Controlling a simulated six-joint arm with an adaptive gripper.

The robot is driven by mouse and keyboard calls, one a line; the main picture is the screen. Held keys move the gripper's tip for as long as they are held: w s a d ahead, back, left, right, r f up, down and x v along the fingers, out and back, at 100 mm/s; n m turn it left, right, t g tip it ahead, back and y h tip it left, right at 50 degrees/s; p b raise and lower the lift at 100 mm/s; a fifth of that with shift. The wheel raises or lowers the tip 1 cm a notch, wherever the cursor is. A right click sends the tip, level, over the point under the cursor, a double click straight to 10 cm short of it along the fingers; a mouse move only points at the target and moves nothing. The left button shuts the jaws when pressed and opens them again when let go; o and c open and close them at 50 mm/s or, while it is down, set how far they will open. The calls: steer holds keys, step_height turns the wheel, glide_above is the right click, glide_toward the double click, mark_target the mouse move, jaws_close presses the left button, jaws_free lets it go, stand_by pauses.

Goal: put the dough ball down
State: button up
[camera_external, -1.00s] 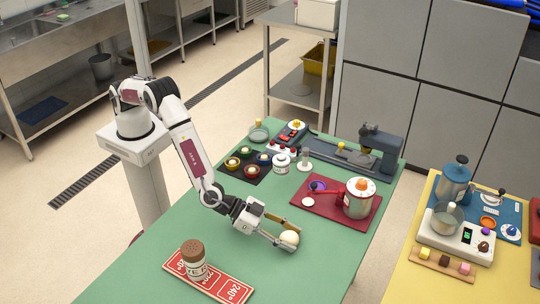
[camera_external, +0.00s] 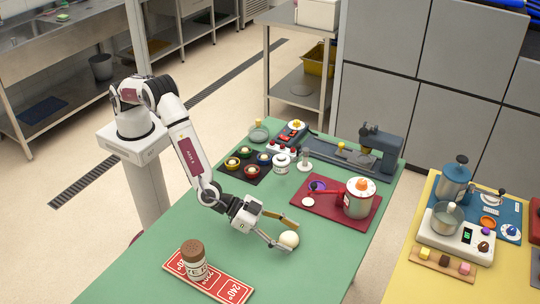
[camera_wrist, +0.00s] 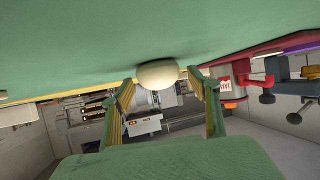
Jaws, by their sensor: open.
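The dough ball (camera_external: 289,239) is a smooth cream-coloured ball resting on the green table (camera_external: 330,262). My gripper (camera_external: 286,233) is open, low over the table, with its fingers at the ball's near side. In the wrist view the dough ball (camera_wrist: 158,74) sits between and just beyond the two fingertips (camera_wrist: 161,82), with a gap on each side. I cannot tell from the outside view whether one finger still touches it.
A dark red mat (camera_external: 318,214) with a red-and-white pot (camera_external: 359,198) lies behind to the right. A red board marked 240° (camera_external: 238,290) with a brown-lidded jar (camera_external: 194,262) lies at the front left. The green table around the ball is clear.

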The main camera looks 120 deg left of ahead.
steer(key=shift+v, duration=5.55)
steer(key=shift+r, duration=0.1)
steer(key=shift+r+h, duration=0.3)
steer(key=shift+r, duration=0.2)
steer(key=s+a+r+m+g+h, duration=0.1)
steer(key=s+a+r+h, duration=0.15)
steer(key=s+r, duration=0.6)
steer(key=s+a+r+m+g+h, duration=0.1)
steer(key=s+r+m+h, duration=0.3)
steer(key=r, duration=0.8)
steer(key=s+a+g+y, duration=0.1)
steer(key=s+a, duration=0.3)
steer(key=s, duration=0.7)
steer(key=s+a+n+g+y, duration=0.1)
steer(key=s+a, duration=0.4)
steer(key=s, duration=0.7)
steer(key=s+a+n+g+y, duration=0.1)
steer(key=s+a, duration=0.4)
steer(key=s, duration=0.7)
steer(key=shift+a+f+g+y, duration=0.15)
steer(key=shift+f+g+y, duration=0.2)
steer(key=shift+g, duration=0.55)
